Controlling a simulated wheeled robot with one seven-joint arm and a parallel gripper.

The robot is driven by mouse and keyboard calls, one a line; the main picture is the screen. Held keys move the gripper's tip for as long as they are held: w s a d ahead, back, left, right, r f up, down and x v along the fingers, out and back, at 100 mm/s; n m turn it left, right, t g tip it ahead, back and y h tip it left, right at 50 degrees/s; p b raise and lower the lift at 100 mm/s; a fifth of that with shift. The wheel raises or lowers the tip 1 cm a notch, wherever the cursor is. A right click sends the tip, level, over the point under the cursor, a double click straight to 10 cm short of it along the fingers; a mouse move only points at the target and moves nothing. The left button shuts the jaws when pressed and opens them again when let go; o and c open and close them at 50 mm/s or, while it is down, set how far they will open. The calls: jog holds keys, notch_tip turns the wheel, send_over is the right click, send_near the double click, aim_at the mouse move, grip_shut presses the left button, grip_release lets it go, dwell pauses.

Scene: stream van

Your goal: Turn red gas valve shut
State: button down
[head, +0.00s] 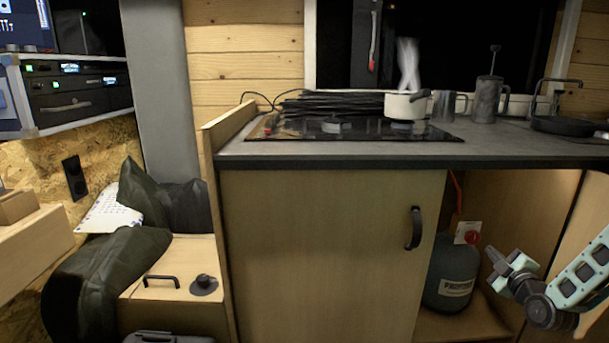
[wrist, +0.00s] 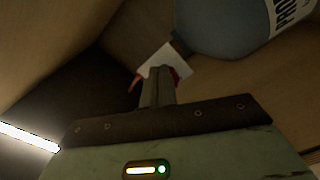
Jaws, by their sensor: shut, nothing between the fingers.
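The red gas valve (head: 473,238) is a round knob in front of a white tag (head: 461,230) on top of a grey-blue gas bottle (head: 452,275), inside the open cupboard. In the head view my gripper (head: 491,256) is just right of and a little below the valve. In the wrist view my gripper (wrist: 160,72) is shut with nothing between its fingers. The fingers overlap the white tag (wrist: 170,60) and hide most of the red valve (wrist: 177,77); I cannot tell whether they touch it. The bottle (wrist: 220,28) is at the top.
A closed cupboard door (head: 320,250) with a black handle (head: 414,229) stands left of the bottle. The cupboard's side wall is close on the right. The worktop (head: 510,145) above carries a hob (head: 350,132) with a steaming white pot (head: 402,107).

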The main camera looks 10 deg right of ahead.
jog(key=shift+b+x, duration=0.35)
jog(key=shift+x, duration=1.25)
jog(key=shift+a+r, duration=0.15)
jog(key=shift+a, duration=0.15)
jog(key=shift+w+a+b, duration=0.1)
jog(key=shift+a+b, duration=0.05)
jog(key=shift+b, duration=0.3)
jog(key=s, duration=0.6)
jog(key=shift+a+f, duration=0.25)
jog(key=shift+s, duration=0.1)
